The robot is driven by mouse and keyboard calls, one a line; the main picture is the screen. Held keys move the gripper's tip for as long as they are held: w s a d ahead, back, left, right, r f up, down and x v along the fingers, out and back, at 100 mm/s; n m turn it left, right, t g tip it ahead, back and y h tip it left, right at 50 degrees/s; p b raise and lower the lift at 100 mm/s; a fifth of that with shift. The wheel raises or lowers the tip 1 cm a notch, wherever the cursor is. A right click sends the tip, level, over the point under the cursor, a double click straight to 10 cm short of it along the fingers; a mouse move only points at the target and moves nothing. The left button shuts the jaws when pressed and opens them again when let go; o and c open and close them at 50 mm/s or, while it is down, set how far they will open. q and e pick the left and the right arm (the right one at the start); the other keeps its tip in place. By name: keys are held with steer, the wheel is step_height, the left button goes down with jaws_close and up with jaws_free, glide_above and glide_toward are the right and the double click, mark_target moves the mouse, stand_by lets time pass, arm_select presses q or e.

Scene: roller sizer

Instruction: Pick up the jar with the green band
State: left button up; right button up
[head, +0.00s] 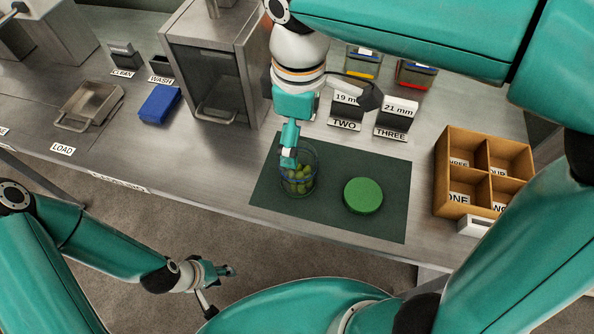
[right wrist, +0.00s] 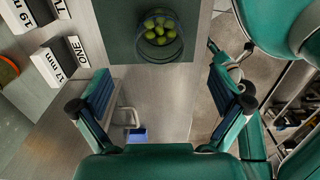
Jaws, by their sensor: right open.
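A clear jar (head: 312,178) holding several green round fruits stands upright on a dark green mat (head: 385,222). I cannot make out a green band on it. A round green lid-like disc (head: 363,196) lies on the mat to its right. My right gripper (head: 289,155) is above and at the left of the jar, overlapping its rim in the head view. In the right wrist view the right gripper (right wrist: 158,88) is open and empty, with the jar (right wrist: 158,36) beyond its fingers, seen from above. My left gripper (head: 222,287) is open, low over the floor in front of the bench.
A wooden divided box (head: 440,185) stands at the bench's right. Labelled bins, TWO (head: 345,108) and THREE (head: 393,118), are behind the mat. A grey metal machine (head: 205,60), a blue block (head: 160,103) and a metal tray (head: 88,103) are to the left.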

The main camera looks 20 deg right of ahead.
step_height(320, 180, down, 9)
steer(key=shift+f, duration=0.2)
steer(key=c, duration=1.3)
steer(key=shift+w+r, duration=0.1)
